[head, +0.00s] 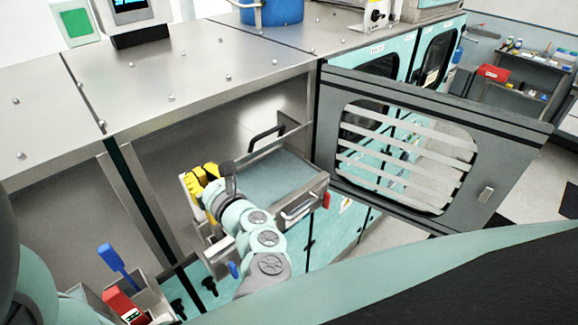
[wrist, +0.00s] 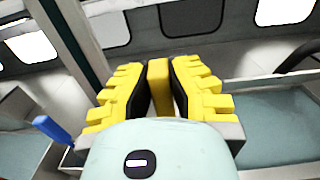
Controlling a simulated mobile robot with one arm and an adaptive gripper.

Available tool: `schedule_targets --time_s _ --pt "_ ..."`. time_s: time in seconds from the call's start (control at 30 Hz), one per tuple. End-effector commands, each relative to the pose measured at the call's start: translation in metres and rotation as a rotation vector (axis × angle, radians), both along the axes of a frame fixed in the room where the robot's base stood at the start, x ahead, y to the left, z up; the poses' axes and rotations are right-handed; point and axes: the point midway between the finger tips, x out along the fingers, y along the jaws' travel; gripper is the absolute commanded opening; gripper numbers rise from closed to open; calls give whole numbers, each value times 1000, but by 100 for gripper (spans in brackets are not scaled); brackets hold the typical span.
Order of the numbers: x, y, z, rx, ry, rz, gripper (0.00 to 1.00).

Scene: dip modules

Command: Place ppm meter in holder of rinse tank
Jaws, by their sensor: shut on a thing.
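My gripper (head: 199,178) is over the left side of the open bay, with its yellow fingers closed. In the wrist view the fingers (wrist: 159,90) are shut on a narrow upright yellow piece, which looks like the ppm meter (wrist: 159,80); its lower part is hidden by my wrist. A metal tank of bluish water, apparently the rinse tank (head: 318,186), is just right of my gripper; its water (wrist: 285,120) also shows in the wrist view. A small metal box, perhaps the holder (head: 218,258), is below my gripper, partly hidden by my arm.
A windowed door (head: 480,205) stands open at the right. A black handle (head: 266,135) rises at the tank's back. At lower left are a blue-handled item (head: 115,260) and a red device (head: 122,305) in metal compartments. A dark post (head: 140,195) divides the bays.

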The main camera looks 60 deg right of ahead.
Motion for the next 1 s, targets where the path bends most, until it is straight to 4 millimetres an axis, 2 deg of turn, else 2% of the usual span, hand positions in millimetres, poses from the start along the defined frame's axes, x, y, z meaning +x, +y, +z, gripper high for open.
schedule_targets --time_s 1.0 --pt "0 1 -12 3 -1 2 0"
